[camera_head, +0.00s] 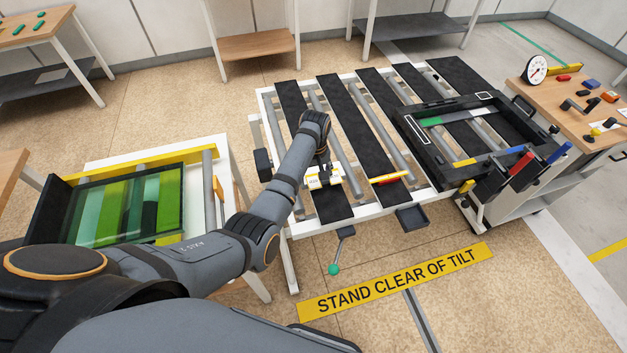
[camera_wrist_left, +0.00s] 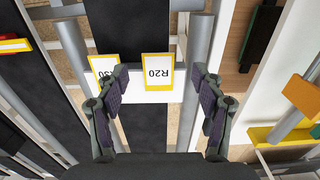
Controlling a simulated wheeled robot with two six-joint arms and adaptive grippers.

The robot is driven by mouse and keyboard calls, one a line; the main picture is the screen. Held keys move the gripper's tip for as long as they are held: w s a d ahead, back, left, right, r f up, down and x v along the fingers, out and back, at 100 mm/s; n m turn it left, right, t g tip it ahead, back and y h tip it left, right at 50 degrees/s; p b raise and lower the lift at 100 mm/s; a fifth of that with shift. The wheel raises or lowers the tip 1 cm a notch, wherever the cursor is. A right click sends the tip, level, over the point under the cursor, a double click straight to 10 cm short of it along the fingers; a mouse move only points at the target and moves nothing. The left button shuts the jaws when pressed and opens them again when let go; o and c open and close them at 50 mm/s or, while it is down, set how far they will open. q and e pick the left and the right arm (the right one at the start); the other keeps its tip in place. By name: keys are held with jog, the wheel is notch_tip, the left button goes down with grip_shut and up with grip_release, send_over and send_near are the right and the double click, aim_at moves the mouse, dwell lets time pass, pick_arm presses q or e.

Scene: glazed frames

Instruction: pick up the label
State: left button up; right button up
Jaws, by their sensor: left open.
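A white label with a yellow border, marked R20 (camera_wrist_left: 157,72), lies between and beyond the open fingers of my left gripper (camera_wrist_left: 160,80) in the wrist view. A second yellow-bordered label (camera_wrist_left: 103,64) sits to its left, partly hidden by the left finger. Both are at a white block or plate (camera_wrist_left: 146,97). In the head view the small white and yellow labels (camera_head: 325,179) are at the near edge of the slatted table, just below my left gripper (camera_head: 322,163). Nothing is held. My right gripper is out of view.
The slatted table (camera_head: 358,138) has black strips and grey rollers. A yellow and red tool (camera_head: 388,178) lies right of the labels. A black frame (camera_head: 470,128) stands at the table's right end. Green glass panes (camera_head: 125,208) lie left. A green-knobbed lever (camera_head: 335,268) hangs below.

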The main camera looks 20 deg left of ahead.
aim_at(315, 186)
pick_arm(q)
jog(key=shift+w+f, duration=0.2)
jog(key=shift+f, duration=1.4)
jog(key=shift+f, duration=0.2)
jog(key=c, duration=0.8)
